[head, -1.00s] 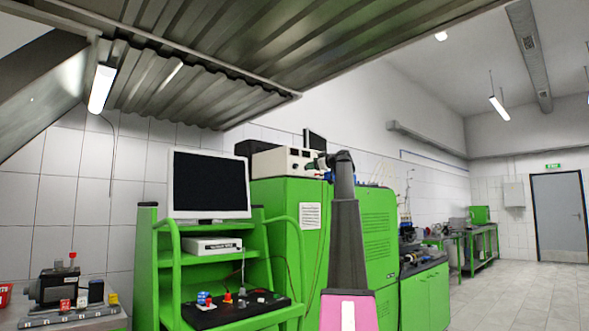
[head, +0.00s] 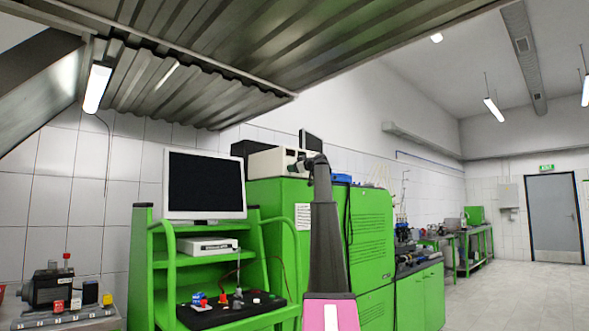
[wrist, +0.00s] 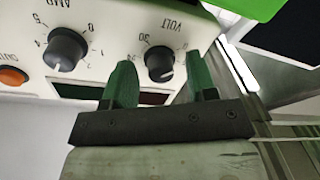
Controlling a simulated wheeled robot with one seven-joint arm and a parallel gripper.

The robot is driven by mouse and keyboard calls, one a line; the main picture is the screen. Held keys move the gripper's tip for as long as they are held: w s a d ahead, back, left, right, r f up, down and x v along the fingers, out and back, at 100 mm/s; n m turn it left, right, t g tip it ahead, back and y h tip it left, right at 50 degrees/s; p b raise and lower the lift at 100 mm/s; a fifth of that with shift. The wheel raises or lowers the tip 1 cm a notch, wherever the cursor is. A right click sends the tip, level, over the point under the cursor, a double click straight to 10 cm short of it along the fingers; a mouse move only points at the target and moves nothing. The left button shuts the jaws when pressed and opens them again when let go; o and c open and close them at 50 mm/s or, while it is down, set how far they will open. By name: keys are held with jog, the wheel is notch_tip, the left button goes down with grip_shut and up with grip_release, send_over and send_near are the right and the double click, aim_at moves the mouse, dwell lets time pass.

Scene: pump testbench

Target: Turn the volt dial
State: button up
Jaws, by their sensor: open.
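The volt dial (wrist: 159,62) is a black round knob with a pale pointer on a white panel, and its printing appears upside down in the wrist view. My gripper (wrist: 158,66) is open, with one green finger on each side of the dial. Small gaps show between the fingers and the knob; I cannot tell how far the tips reach along it. In the head view the white power supply (head: 272,161) sits on a green cabinet, and my arm hides its dial side.
The amp dial (wrist: 67,48) is left of my gripper in the wrist view, with an orange button (wrist: 13,76) beyond it. A dark display lies behind the fingers. In the head view, a monitor (head: 205,184) stands on a green cart left of the cabinet.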

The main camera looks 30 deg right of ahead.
jog(key=c, duration=0.9)
jog(key=shift+m, duration=0.4)
jog(key=m, duration=1)
jog(key=m+t+h, duration=0.1)
jog(key=m, duration=1)
jog(key=shift+a+f+m+h, duration=0.1)
jog(key=shift+a+m+h, duration=0.05)
jog(key=shift+m+h, duration=0.15)
jog(key=o, duration=0.9)
